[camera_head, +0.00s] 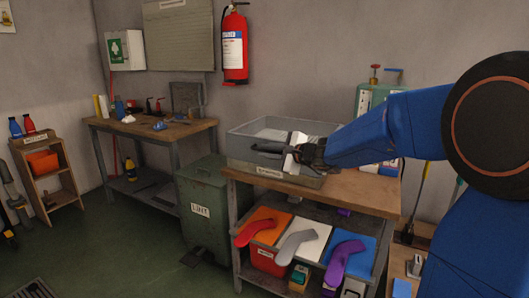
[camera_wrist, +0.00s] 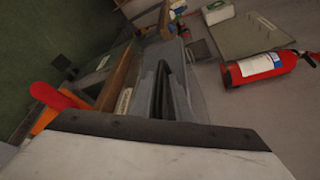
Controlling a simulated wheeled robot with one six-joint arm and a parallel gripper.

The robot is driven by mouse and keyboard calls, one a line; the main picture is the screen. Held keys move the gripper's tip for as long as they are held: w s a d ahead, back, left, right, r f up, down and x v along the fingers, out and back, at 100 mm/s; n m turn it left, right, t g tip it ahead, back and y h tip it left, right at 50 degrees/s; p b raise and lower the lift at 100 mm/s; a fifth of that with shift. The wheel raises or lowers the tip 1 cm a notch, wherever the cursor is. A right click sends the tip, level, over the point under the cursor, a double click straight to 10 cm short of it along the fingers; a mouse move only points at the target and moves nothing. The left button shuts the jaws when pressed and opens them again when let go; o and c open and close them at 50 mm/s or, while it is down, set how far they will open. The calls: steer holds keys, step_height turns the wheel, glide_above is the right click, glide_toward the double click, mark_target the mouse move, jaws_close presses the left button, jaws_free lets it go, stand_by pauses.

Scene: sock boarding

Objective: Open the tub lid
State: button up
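A grey tub (camera_head: 250,161) stands on the wooden-topped bench right of centre in the head view. Its upper part has raised, see-through-looking walls, and I cannot tell how the lid sits. A dark handle-like bar (camera_head: 267,148) shows at its front, just left of my gripper (camera_head: 292,151). In the wrist view a dark looped handle (camera_wrist: 163,92) shows on the grey tub (camera_wrist: 181,98), just past the dark edge of my gripper. My gripper is at the tub's front top edge. Its fingers are mostly hidden, so its opening and any contact are unclear.
A green bin (camera_head: 202,205) marked LINT stands to the left. A fire extinguisher (camera_head: 234,48) hangs on the wall behind.

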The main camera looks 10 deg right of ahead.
steer(key=shift+w+a+f, duration=0.15)
steer(key=shift+w+a, duration=0.25)
steer(key=shift+w, duration=0.15)
steer(key=shift+c, duration=0.7)
jaws_close()
